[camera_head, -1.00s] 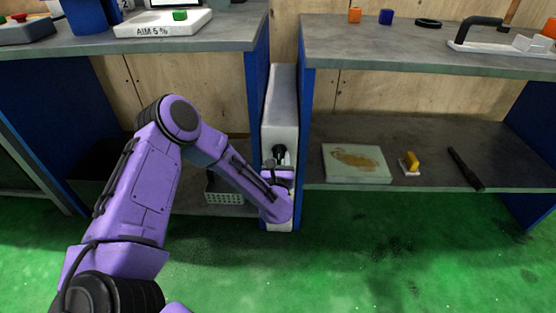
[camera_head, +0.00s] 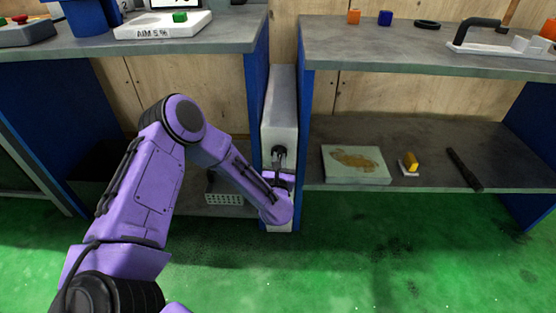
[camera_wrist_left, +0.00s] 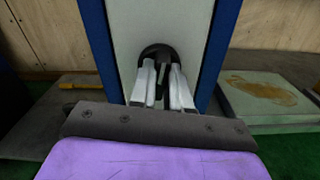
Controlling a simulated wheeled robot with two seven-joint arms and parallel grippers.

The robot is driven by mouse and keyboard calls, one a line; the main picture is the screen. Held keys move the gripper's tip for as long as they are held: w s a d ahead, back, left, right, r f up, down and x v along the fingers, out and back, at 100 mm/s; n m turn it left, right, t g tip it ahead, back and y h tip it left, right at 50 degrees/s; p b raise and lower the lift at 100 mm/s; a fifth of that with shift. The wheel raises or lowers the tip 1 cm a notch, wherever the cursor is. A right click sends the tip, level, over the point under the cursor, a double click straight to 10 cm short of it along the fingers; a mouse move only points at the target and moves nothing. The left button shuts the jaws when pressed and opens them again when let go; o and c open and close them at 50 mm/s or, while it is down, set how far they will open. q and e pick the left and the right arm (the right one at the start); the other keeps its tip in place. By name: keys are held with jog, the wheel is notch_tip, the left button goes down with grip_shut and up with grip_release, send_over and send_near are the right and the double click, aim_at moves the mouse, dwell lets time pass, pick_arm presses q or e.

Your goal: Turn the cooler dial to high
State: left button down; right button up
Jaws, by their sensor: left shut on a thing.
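The cooler (camera_head: 281,105) is a tall, narrow white unit standing between the two blue-sided benches. Its dark round dial (camera_wrist_left: 157,53) is on the front face and shows in the left wrist view, partly hidden behind my fingers. My left gripper (camera_wrist_left: 163,80) is in front of the cooler with its two pale fingers on either side of the dial's dark grip, shut on it. In the head view the left gripper (camera_head: 279,162) is at the cooler's front, mostly hidden by my purple wrist. The dial's markings cannot be made out.
Blue bench panels (camera_head: 307,120) stand close on both sides of the cooler. A stained board (camera_head: 356,164), a yellow-handled brush (camera_head: 409,163) and a dark bar (camera_head: 464,169) lie on the right lower shelf. A pale basket (camera_head: 224,186) sits low on the left. The green floor in front is open.

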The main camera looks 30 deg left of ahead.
pick_arm(q)
jog(key=m, duration=0.2)
jog(key=m+p, duration=0.1)
jog(key=m, duration=0.1)
jog(key=shift+w+r, duration=0.15)
jog(key=shift+r, duration=0.05)
jog(key=m+p, duration=0.1)
jog(key=m, duration=0.4)
jog(key=shift+a+f+m+p, duration=0.15)
jog(key=shift+m+p, duration=0.6)
jog(key=shift+m, duration=3.4)
jog(key=shift+f+m+p, duration=0.1)
jog(key=shift+m+p, duration=0.7)
jog(key=shift+m, duration=3.4)
jog(key=shift+a+f+m+p, duration=0.15)
jog(key=shift+m+p, duration=0.6)
jog(key=shift+m, duration=3.4)
jog(key=shift+d, duration=0.1)
